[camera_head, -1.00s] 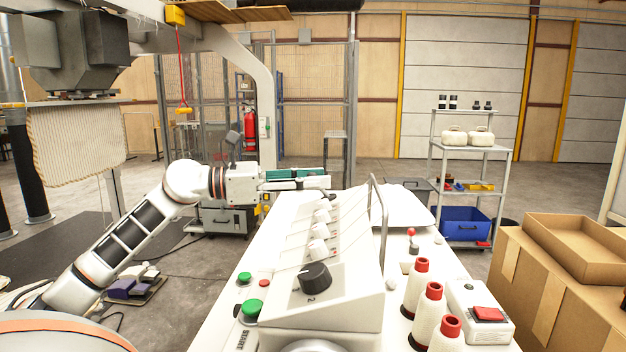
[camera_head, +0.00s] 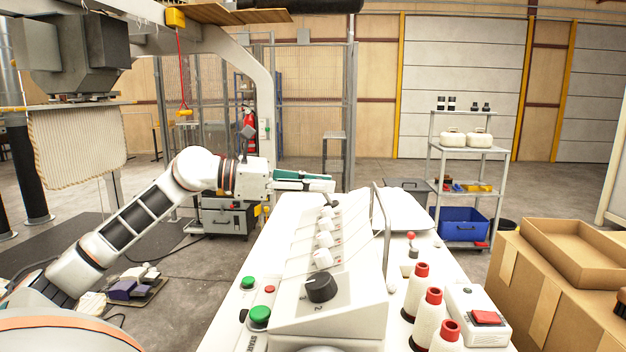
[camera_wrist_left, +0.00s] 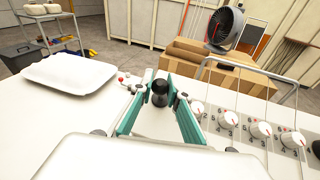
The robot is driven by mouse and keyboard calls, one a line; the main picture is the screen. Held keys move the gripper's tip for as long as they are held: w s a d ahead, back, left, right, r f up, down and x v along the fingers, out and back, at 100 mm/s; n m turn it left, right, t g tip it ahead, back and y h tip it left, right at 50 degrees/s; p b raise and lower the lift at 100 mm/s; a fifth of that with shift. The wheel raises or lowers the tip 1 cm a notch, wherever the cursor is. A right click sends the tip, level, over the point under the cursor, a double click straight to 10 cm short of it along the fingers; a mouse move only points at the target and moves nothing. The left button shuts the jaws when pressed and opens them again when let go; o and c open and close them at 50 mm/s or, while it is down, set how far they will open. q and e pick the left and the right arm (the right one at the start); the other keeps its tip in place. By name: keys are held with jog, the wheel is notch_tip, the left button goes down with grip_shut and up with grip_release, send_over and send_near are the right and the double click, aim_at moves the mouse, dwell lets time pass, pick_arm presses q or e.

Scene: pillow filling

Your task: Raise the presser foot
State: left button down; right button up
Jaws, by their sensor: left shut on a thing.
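My left gripper (camera_head: 331,184) reaches over the far end of the white control panel (camera_head: 345,245). In the left wrist view, its teal fingers (camera_wrist_left: 160,84) are closed around an upright black knob (camera_wrist_left: 160,94), which stands over the white machine top. The fingers' far ends hide most of this knob in the head view. A small lever with a red ball (camera_head: 411,236) stands on the table to the right of the panel. I cannot make out the presser foot itself. My right gripper is in neither view.
The panel carries a black dial (camera_head: 320,287) and several white knobs. A metal guard bar (camera_head: 388,235) runs along its right side. Red-topped cones (camera_head: 418,290) and a red-button box (camera_head: 479,316) stand at right. A green button (camera_head: 259,316) is at the left edge.

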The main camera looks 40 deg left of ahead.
pick_arm(q)
jog(key=shift+d+r+g+p, duration=0.2)
jog(key=shift+r+g+p, duration=0.15)
jog(key=shift+r, duration=0.1)
jog(key=shift+w+d+g+y+p, duration=0.1)
jog(key=shift+w+g+y+p, duration=0.15)
jog(key=shift+y, duration=0.25)
jog(key=shift+w+d+m+g+y+p, duration=0.2)
jog(key=shift+m+g+y+p, duration=0.15)
jog(key=shift+g, duration=0.25)
jog(key=shift+w+d+f+g+y, duration=0.1)
jog(key=shift+w+d+g+y, duration=0.1)
jog(key=shift+g+y, duration=0.3)
jog(key=shift+w+d+f+m+g+y+b, duration=0.1)
jog(key=shift+w+d+m+g+y+b, duration=0.2)
jog(key=shift+g+y, duration=0.3)
jog(key=shift+w+d+g+y, duration=0.15)
jog(key=shift+d+g+y, duration=0.15)
jog(key=shift+y, duration=0.15)
jog(key=shift+w+g+b, duration=0.1)
jog(key=shift+g+b, duration=0.2)
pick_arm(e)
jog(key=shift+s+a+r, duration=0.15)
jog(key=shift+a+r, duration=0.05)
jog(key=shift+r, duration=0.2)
pick_arm(q)
jog(key=shift+d+y, duration=0.1)
jog(key=shift+y, duration=0.2)
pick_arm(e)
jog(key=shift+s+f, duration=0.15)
